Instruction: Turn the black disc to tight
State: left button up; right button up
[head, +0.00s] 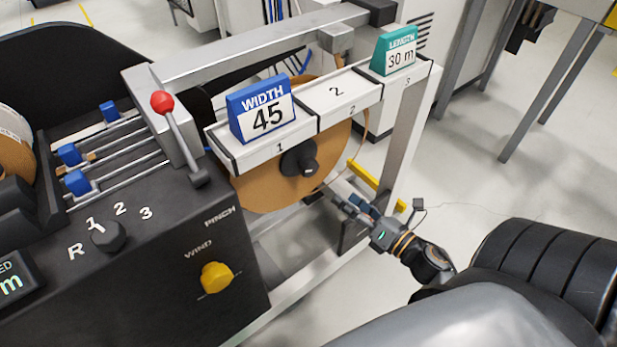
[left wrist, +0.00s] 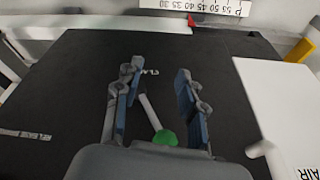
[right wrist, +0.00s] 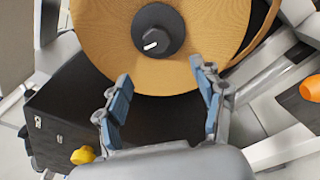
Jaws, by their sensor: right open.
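The black disc (head: 299,158) is a round knob at the middle of a large brown reel (head: 262,192), under the shelf marked 1. In the right wrist view the disc (right wrist: 158,30) carries a short white mark, tilted a little. My right gripper (head: 350,203) is open and empty, below and to the right of the disc, apart from it. Its fingers (right wrist: 160,75) show in the right wrist view in front of the reel's lower part. My left gripper (left wrist: 155,70) is open and empty over a black panel with a green knob (left wrist: 165,138).
A black control box (head: 150,285) with a yellow WIND knob (head: 216,277) and a red-tipped lever (head: 162,102) stands left of the reel. Shelf signs WIDTH 45 (head: 262,108) and LENGTH 30 m (head: 394,50) sit above it. A grey post (head: 404,120) stands right of the reel.

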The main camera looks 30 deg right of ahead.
aim_at(312, 171)
jog(key=w, duration=0.4)
jog(key=w+a, duration=0.1)
jog(key=w, duration=0.4)
jog(key=w+a, duration=0.1)
jog(key=w, duration=0.3)
jog(key=shift+w+a+r, duration=0.15)
jog(key=shift+w+a, duration=0.05)
jog(key=shift+w, duration=0.1)
jog(key=shift+c, duration=0.4)
jog(key=shift+r, duration=0.15)
jog(key=c, duration=1.1)
